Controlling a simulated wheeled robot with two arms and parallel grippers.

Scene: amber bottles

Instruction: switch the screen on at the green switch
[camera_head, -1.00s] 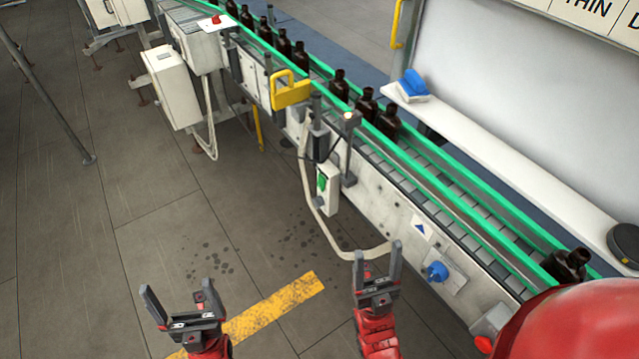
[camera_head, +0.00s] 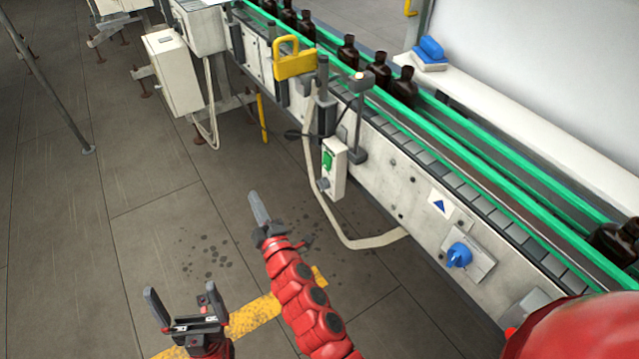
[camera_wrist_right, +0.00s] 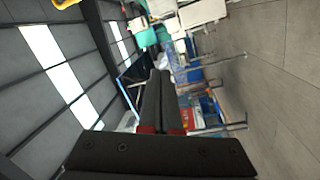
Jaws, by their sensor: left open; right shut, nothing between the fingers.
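The green switch (camera_head: 327,159) sits on a small pale box (camera_head: 335,176) on the near side of the conveyor. My right gripper (camera_head: 258,207) is shut and empty, to the left of the switch box and apart from it. Its shut fingers also show in the right wrist view (camera_wrist_right: 158,100), pointing out over the hall; the switch is not in that view. My left gripper (camera_head: 186,305) is open and empty at the bottom left, above the floor. I cannot make out a screen in these views.
The conveyor (camera_head: 415,150) with green rails carries several amber bottles (camera_head: 404,86). A pale hose (camera_head: 350,238) hangs below the box. The floor in front is clear.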

